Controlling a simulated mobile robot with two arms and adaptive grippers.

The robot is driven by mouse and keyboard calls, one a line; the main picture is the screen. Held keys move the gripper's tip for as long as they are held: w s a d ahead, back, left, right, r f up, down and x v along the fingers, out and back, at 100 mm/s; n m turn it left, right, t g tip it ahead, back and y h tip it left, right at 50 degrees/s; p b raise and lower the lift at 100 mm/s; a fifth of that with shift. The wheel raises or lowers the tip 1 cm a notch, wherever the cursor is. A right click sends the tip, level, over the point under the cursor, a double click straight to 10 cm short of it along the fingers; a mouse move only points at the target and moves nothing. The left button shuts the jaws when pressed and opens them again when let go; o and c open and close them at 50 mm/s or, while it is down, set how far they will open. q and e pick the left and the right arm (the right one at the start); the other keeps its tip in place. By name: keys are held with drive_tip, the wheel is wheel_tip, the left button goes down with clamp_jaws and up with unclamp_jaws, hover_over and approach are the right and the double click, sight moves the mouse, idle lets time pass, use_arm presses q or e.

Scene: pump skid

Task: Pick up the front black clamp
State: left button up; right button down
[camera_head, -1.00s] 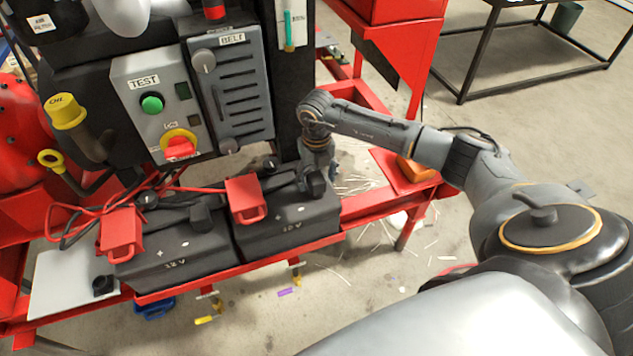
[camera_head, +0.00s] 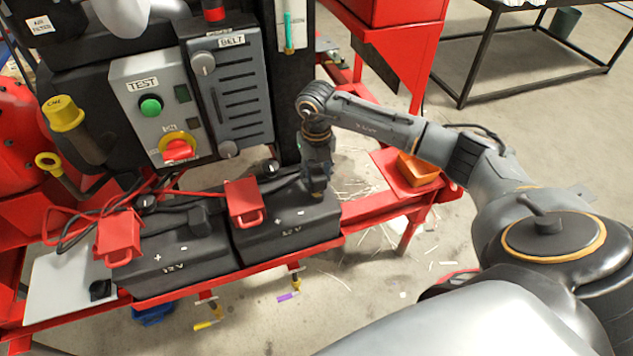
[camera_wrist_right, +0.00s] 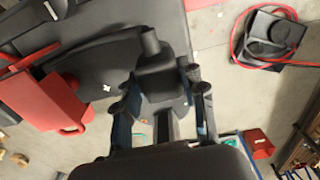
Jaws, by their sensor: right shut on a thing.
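The black clamp (camera_wrist_right: 158,78) at the right battery's right end sits between the fingers of my right gripper (camera_wrist_right: 165,104) in the right wrist view. My right gripper (camera_head: 318,184) is shut on it; in the head view it is just over the battery's right end and largely hides the clamp. Whether the clamp still touches the battery cannot be told. Another black clamp (camera_head: 201,222) is on the left battery. My left gripper is not in view.
The left battery (camera_head: 175,262) and right battery (camera_head: 290,232) stand on a red frame. Red clamps (camera_head: 119,237) and (camera_head: 243,203) with cables sit on them. A grey control box (camera_head: 160,105) stands behind. An orange box (camera_head: 416,170) is at the right.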

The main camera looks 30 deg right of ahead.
drive_tip(key=s+a+r+b, duration=0.3)
drive_tip(key=s+a+r, duration=0.1)
drive_tip(key=s+r, duration=0.6)
drive_tip(key=s, duration=0.3)
drive_tip(key=shift+s+r, duration=0.2)
drive_tip(key=shift+r, duration=0.1)
drive_tip(key=shift+a, duration=0.15)
